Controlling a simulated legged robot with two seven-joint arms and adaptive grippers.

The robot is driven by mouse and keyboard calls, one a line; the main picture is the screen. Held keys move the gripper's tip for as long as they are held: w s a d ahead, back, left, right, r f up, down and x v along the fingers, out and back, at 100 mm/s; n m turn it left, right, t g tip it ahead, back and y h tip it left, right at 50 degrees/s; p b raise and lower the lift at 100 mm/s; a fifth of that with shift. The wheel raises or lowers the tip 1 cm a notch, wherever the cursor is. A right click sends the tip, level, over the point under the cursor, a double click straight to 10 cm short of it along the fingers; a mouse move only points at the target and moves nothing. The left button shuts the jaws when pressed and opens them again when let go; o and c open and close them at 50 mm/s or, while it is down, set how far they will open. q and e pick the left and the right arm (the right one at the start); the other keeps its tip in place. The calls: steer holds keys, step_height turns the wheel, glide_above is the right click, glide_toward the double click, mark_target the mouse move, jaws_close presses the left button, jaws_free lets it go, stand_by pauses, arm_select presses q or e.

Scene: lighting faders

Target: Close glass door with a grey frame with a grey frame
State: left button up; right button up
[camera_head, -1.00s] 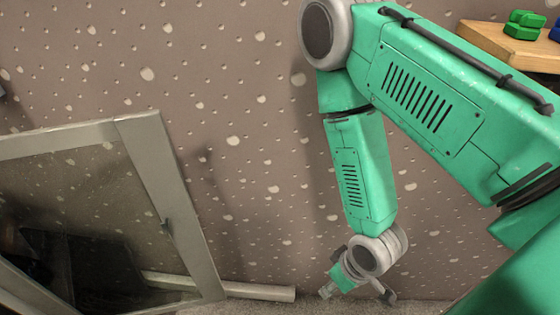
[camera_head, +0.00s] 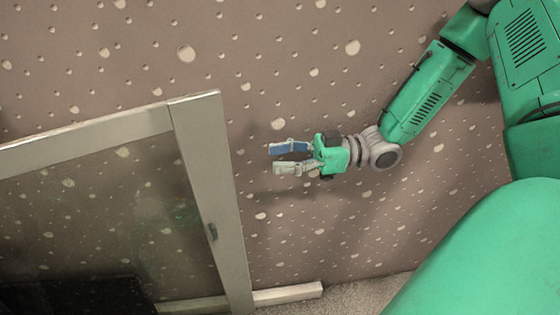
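The glass door (camera_head: 208,200) with a grey frame fills the left of the head view. The speckled wall shows through the glass. The door appears to stand out from the wall, though its hinge side is out of view. My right gripper (camera_head: 281,157) is to the right of the door's upper edge, apart from it in the picture. Its two fingers point left toward the frame, with a gap between them and nothing held. My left gripper is not in view.
A pale bar (camera_head: 288,294) lies low along the wall, beyond the door's lower corner. The dimpled brown wall (camera_head: 330,225) is behind my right gripper. A dark object (camera_head: 75,297) shows through the glass at the lower left. The wall area between gripper and door is clear.

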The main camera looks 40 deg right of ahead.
mark_target(230, 164)
steer(key=b+x, duration=0.1)
steer(key=x, duration=0.2)
steer(key=b+x, duration=0.2)
steer(key=x, duration=0.1)
steer(key=b+x, duration=0.1)
steer(key=x, duration=0.2)
steer(key=shift+s+a+r+b, duration=0.1)
steer(key=shift+s+a+b, duration=0.2)
steer(key=shift+b, duration=0.1)
steer(key=shift+w+a, duration=0.2)
steer(key=shift+a, duration=0.2)
steer(key=shift+a+r, duration=0.15)
steer(key=shift+a, duration=0.15)
steer(key=shift+c, duration=0.5)
